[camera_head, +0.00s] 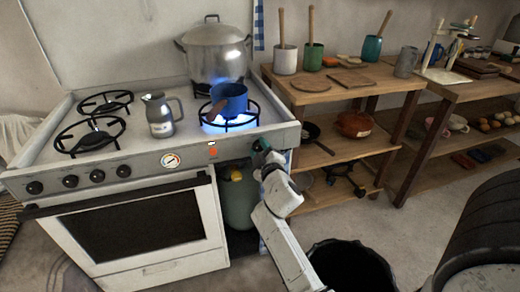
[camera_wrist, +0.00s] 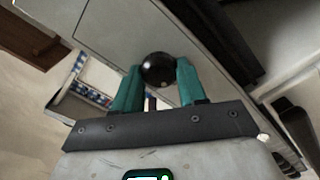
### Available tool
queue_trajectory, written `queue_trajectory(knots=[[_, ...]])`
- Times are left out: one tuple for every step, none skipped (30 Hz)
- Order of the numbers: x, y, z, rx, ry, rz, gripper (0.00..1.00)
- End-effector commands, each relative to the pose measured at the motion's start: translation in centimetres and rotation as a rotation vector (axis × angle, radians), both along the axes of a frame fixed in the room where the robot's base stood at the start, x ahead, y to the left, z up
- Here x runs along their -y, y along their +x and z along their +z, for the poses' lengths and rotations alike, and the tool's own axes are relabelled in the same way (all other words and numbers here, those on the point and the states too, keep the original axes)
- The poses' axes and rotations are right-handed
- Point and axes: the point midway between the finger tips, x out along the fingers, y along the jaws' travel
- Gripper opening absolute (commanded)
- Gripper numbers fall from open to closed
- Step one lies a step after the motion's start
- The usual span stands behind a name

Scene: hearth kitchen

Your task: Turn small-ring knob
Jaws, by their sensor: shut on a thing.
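My gripper (camera_head: 262,147) is at the right end of the stove's front panel, its teal fingers closed around a round black knob (camera_wrist: 158,68). In the wrist view the knob sits between the two fingertips. The knob is hidden by my gripper in the head view. No mark on the knob is readable. The white stove (camera_head: 200,157) has blue flames under the small blue pot (camera_head: 231,97) at the front right and under the large lidded steel pot (camera_head: 216,52) at the back right.
Several other black knobs (camera_head: 97,176) line the panel's left side, with a round gauge (camera_head: 171,160) near its middle. A grey jug (camera_head: 159,115) stands on the stovetop. A green gas bottle (camera_head: 238,200) stands below my gripper. Wooden shelves (camera_head: 330,90) are close on the right.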

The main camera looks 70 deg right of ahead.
Motion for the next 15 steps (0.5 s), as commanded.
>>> queue_trajectory(knots=[[-0.06,0.02,-0.07,-0.012,-0.009,0.001,0.11],[-0.06,0.03,-0.08,-0.018,-0.013,0.001,0.11],[-0.07,0.03,-0.09,-0.024,-0.018,0.001,0.11],[-0.07,0.03,-0.09,-0.028,-0.022,0.001,0.11],[-0.07,0.04,-0.09,-0.032,-0.025,0.001,0.11],[-0.07,0.04,-0.1,-0.036,-0.029,0.001,0.11],[-0.07,0.04,-0.1,-0.038,-0.031,0.001,0.11],[-0.07,0.04,-0.1,-0.04,-0.032,0.001,0.11],[-0.08,0.05,-0.11,-0.041,-0.033,0.001,0.11],[-0.08,0.05,-0.11,-0.042,-0.034,0.002,0.11],[-0.08,0.05,-0.11,-0.042,-0.035,0.002,0.11],[-0.08,0.05,-0.12,-0.042,-0.035,0.002,0.11],[-0.08,0.05,-0.12,-0.042,-0.035,0.002,0.11],[-0.08,0.05,-0.12,-0.042,-0.035,0.002,0.11],[-0.09,0.06,-0.11,-0.042,-0.035,0.002,0.11]])
